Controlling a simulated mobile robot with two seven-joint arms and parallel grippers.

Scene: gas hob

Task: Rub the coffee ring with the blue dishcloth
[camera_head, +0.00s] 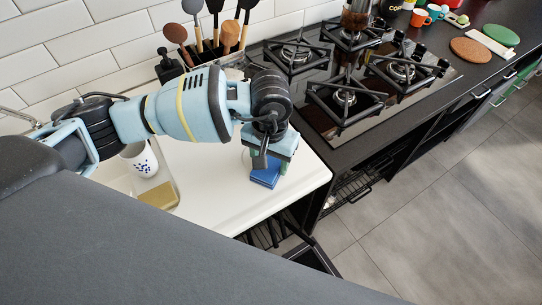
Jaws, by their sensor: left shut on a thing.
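My left arm reaches in from the left over the white counter (225,213). My left gripper (266,163) points down near the counter's right end. It is shut on the blue dishcloth (266,176), a folded blue piece at the fingertips. The cloth is at or just above the counter surface; I cannot tell if it touches. I cannot see the coffee ring; the arm, gripper and cloth hide part of the counter. My right gripper is not in view.
A gas hob (345,92) lies right of the counter. Utensils (198,35) stand in a holder by the tiled wall. A white cup with blue spots (139,158) and a tan sponge (158,196) are at the left. The counter's front right is clear.

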